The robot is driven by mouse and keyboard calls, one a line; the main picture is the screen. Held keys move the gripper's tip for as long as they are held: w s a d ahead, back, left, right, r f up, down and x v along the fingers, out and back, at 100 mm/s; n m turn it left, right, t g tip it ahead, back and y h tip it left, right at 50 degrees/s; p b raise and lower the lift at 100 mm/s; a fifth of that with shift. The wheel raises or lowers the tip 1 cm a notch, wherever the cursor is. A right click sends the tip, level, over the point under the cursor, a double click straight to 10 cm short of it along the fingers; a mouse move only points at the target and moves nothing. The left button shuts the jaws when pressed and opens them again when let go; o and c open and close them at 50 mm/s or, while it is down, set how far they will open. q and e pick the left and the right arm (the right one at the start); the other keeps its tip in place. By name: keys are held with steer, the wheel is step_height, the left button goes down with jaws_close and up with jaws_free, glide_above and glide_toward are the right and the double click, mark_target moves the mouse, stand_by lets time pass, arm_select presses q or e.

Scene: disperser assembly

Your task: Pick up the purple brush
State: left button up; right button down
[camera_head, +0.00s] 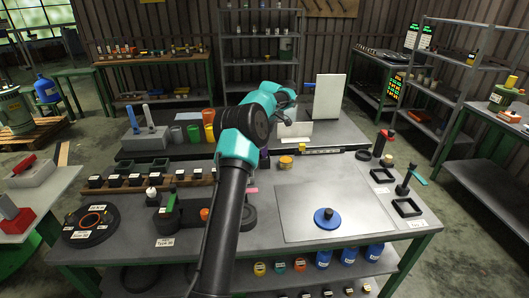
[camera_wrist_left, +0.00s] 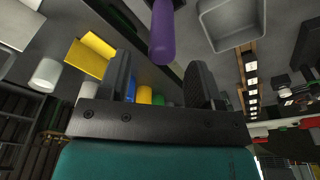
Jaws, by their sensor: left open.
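The purple brush shows in the left wrist view as a purple rounded handle (camera_wrist_left: 162,35), with its upper part cut off by the top edge. In the head view a small purple patch (camera_head: 264,158) shows beside my arm; I cannot tell whether it is the brush. My left gripper (camera_wrist_left: 158,72) has its two black fingers spread with nothing between them. The handle lies beyond the fingertips, roughly in line with the gap, apart from both fingers. In the head view the left gripper (camera_head: 287,112) is small and over the rear bench. My right gripper is not in view.
A grey open tray (camera_wrist_left: 231,45) is right of the handle in the wrist view. Yellow pieces (camera_wrist_left: 90,56) and a white cylinder (camera_wrist_left: 46,75) are at left. In the head view, colored cups (camera_head: 208,117) stand left of my arm, and a white panel (camera_head: 328,97) stands to its right.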

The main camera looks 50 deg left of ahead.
arm_select(q)
step_height(320, 180, down, 5)
stand_by(0.3)
stand_by(0.4)
steer(key=c, duration=1)
steer(key=shift+r, duration=0.15)
step_height(320, 180, up, 10)
steer(key=shift+f, duration=0.1)
stand_by(0.3)
